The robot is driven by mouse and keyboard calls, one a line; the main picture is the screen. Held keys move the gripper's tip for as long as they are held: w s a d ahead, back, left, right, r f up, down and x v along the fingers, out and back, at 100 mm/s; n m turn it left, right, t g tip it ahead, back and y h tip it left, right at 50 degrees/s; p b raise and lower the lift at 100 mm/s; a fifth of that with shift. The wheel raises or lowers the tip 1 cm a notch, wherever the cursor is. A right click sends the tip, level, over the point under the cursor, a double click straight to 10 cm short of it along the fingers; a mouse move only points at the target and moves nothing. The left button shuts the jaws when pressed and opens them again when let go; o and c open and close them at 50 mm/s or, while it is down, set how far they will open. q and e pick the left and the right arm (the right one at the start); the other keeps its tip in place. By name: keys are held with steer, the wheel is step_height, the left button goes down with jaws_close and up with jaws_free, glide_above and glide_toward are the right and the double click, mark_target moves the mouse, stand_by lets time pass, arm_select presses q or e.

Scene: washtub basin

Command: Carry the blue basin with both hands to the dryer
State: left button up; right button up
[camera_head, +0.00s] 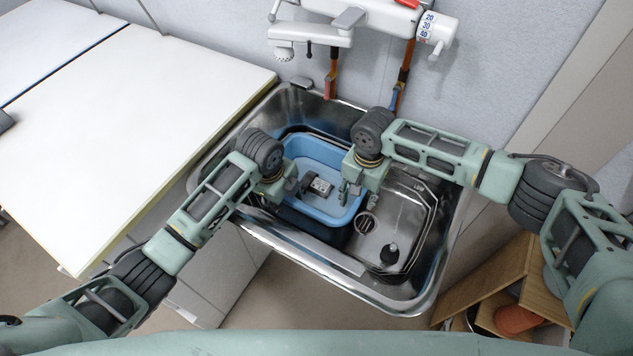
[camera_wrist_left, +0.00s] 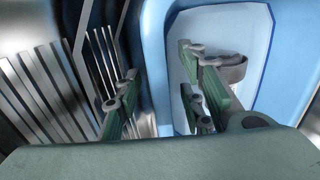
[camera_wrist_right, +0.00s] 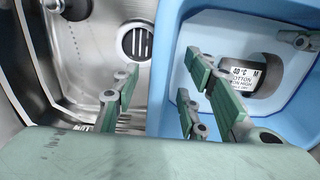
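The blue basin (camera_head: 323,151) stands inside the metal sink, with a dark grey item bearing a white label (camera_head: 320,186) in it. My left gripper (camera_head: 291,192) is at the basin's left side. In the left wrist view, its fingers (camera_wrist_left: 157,75) stand open on either side of the blue basin wall (camera_wrist_left: 154,50). My right gripper (camera_head: 354,192) is at the basin's right side. In the right wrist view, its fingers (camera_wrist_right: 160,72) stand open astride the basin wall (camera_wrist_right: 168,60), with gaps showing. The dryer cannot be identified in these frames.
The metal sink (camera_head: 433,235) surrounds the basin, with a drain (camera_head: 366,222) and a dark plunger-like object (camera_head: 389,253) to the right. A white tap unit (camera_head: 312,35) hangs behind. A bare white worktop (camera_head: 130,110) lies left. A wooden shelf (camera_head: 490,290) stands at lower right.

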arm_select(q)
steer(key=shift+f, duration=0.4)
arm_select(e)
steer(key=shift+f, duration=0.4)
arm_select(q)
steer(key=shift+c, duration=0.2)
arm_select(e)
steer(key=shift+c, duration=0.2)
arm_select(q)
jaws_close()
arm_select(e)
steer(key=c, duration=1)
jaws_close()
steer(key=shift+d, duration=0.15)
steer(key=shift+w+r, duration=0.1)
steer(key=shift+w, duration=0.05)
